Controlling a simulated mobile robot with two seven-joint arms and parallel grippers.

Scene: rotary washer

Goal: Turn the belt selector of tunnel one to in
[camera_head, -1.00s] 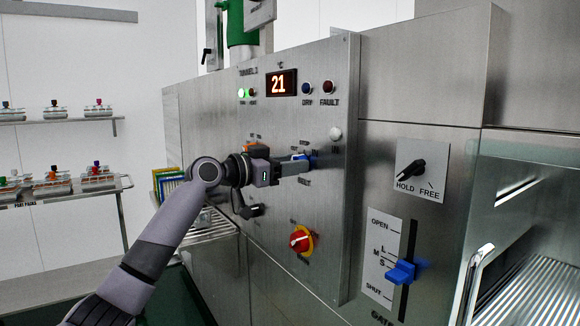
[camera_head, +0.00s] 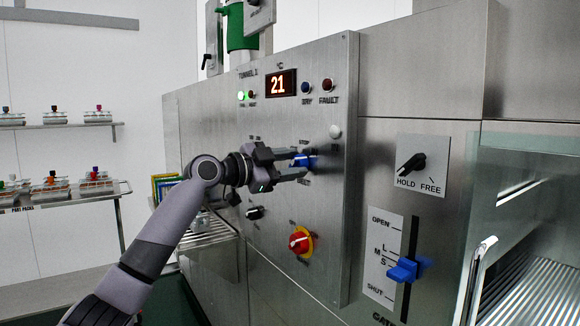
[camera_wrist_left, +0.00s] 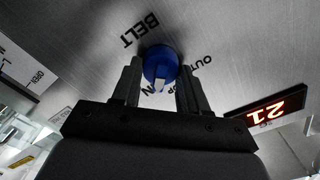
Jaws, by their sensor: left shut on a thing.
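The belt selector is a blue knob (camera_head: 304,161) on the steel control panel, below the red display. In the left wrist view the knob (camera_wrist_left: 160,64) has the word BELT beside it and partly hidden OUT, STOP and IN lettering around it. Its white mark points down the picture, close to a letter N that is partly covered. My left gripper (camera_head: 300,164) reaches it from the left. Its two fingers (camera_wrist_left: 158,84) stand on either side of the knob and are shut on it. My right gripper is not in view.
The panel also carries a red-and-yellow switch (camera_head: 300,241), a black knob (camera_head: 255,212) and a white button (camera_head: 335,132). Right of it are a hold/free switch (camera_head: 411,165) and a blue gate lever (camera_head: 402,270). Racks of bottles (camera_head: 58,187) stand on shelves at left.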

